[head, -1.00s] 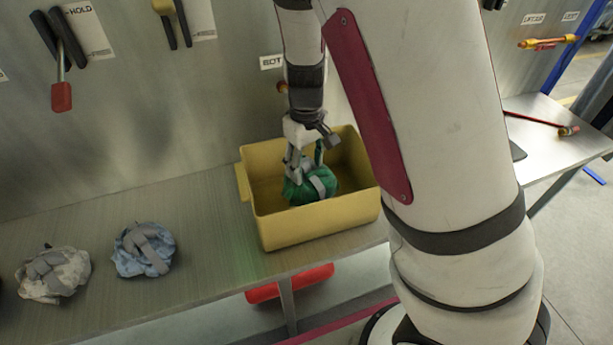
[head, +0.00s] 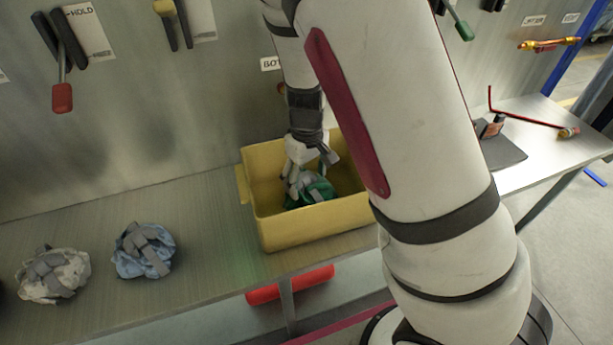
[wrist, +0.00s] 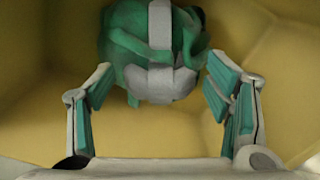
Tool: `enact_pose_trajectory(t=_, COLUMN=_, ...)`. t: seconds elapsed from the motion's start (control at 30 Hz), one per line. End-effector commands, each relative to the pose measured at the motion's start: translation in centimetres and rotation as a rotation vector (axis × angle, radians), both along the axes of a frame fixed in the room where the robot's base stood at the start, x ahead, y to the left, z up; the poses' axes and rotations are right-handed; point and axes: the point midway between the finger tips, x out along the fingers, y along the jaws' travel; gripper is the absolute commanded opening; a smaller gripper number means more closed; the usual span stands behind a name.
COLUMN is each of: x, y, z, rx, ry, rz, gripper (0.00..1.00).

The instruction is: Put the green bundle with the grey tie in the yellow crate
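The green bundle with the grey tie (head: 321,190) is inside the yellow crate (head: 312,232), low down near its middle. The crate's front wall and my gripper hide part of it. My gripper (head: 298,185) reaches down into the crate at the bundle. In the wrist view my gripper (wrist: 160,80) has its two fingers spread wide. The green bundle (wrist: 150,55) lies between and beyond the fingertips, its grey tie facing me. The fingertips are close to its sides, but no firm grip on it shows.
A blue bundle with a grey tie (head: 143,250) and a whitish bundle with a grey tie (head: 53,274) lie on the bench (head: 205,215) left of the crate. A second table (head: 545,115) stands at the right.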

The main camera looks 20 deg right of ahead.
Motion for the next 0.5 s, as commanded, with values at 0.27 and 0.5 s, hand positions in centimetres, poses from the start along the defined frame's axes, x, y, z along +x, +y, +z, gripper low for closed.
enact_pose_trajectory(t=0.27, x=0.0, y=0.0, z=0.3, rx=-0.001, ry=-0.001, rz=0.001, gripper=0.72)
enact_pose_trajectory(t=0.5, x=0.1, y=0.1, z=3.7, rx=0.002, ry=-0.006, rz=0.001, gripper=0.72)
